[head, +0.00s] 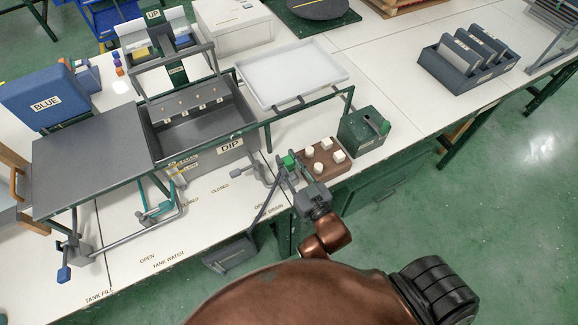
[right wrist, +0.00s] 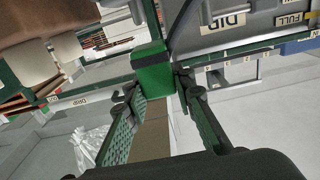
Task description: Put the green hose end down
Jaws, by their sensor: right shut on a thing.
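The green hose end (head: 289,161) is a small green block at the front edge of the white bench, just right of the tank marked DIP. My right gripper (head: 298,178) is shut on it. In the right wrist view the green hose end (right wrist: 152,72) shows between the tips of the right gripper's (right wrist: 158,98) textured fingers. A dark hose-like line (head: 263,205) runs down from near the gripper to a dark box (head: 231,253) at the bench front. Whether the green end touches the bench is hard to tell. My left gripper is not in view.
A brown block with white knobs (head: 343,171) lies close right of the gripper, with a dark green box (head: 362,130) behind it. The grey DIP tank (head: 215,155) and a white tray (head: 291,75) on a green frame stand left and behind.

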